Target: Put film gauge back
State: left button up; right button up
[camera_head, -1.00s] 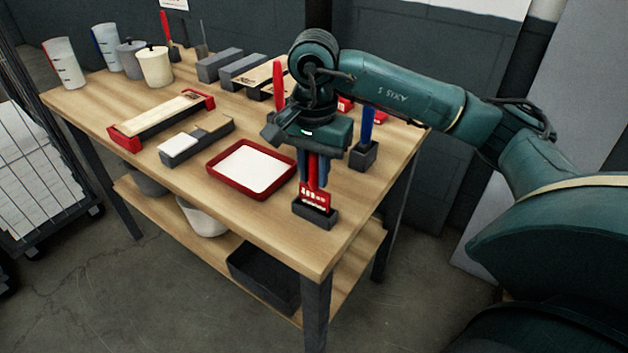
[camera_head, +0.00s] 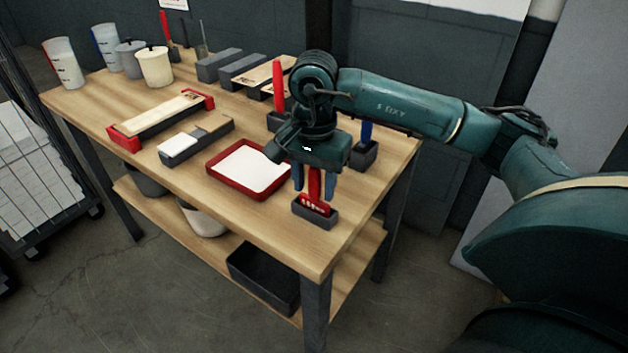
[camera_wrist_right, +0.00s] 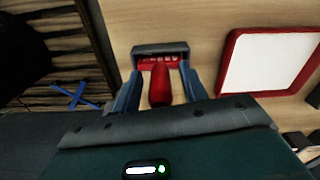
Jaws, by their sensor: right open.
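The red film gauge (camera_head: 316,186) stands upright in a small dark holder (camera_head: 315,217) near the table's front right corner. Only a strip of its toothed lower part shows above the holder's rim. My right gripper (camera_head: 314,195) is open above the holder, with one blue-grey finger on each side of the gauge's red handle. In the right wrist view the handle (camera_wrist_right: 160,84) lies between the two spread fingers (camera_wrist_right: 160,90), with the holder (camera_wrist_right: 160,50) beyond them. My left gripper is not in view.
A red tray with a white surface (camera_head: 251,168) lies left of the holder. A dark holder with a blue-handled tool (camera_head: 366,133) stands behind it to the right. A red-handled tool (camera_head: 278,88) stands behind my gripper. Cups and blocks fill the back left.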

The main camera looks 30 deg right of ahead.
jog(key=shift+r, duration=0.35)
notch_tip(320, 180, up, 11)
jog(key=shift+p, duration=0.55)
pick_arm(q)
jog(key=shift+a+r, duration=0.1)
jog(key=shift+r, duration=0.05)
pick_arm(e)
jog(key=shift+r, duration=0.3)
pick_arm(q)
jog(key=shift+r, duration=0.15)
